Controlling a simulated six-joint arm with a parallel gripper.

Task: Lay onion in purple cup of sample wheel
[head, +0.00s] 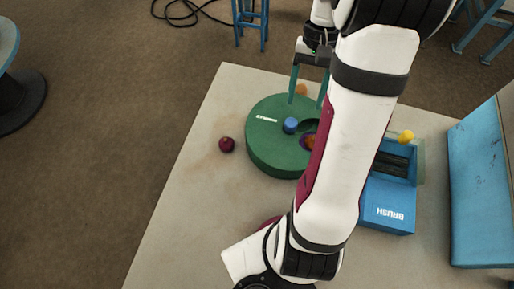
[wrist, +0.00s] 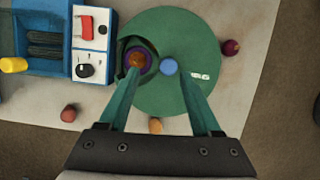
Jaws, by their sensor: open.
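The sample wheel (head: 262,148) is a round green disc with a blue knob (head: 290,125) on top; it also shows in the wrist view (wrist: 185,100). Its purple cup (wrist: 151,52) holds a round orange-brown thing (wrist: 138,60) that looks like the onion. The arm partly hides the cup in the head view. My gripper (head: 306,104) is open over the wheel with nothing between its fingers. In the wrist view my gripper (wrist: 160,73) has its left fingertip overlapping the cup in the picture; I cannot tell whether they touch.
A dark red ball (head: 227,145) lies left of the wheel. An orange thing (head: 301,90) lies behind it. A reddish ball (wrist: 68,113) lies near the blue box (head: 388,208) marked BRUSH. A yellow cylinder (head: 406,136) is at that box. A blue panel (head: 480,185) stands right.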

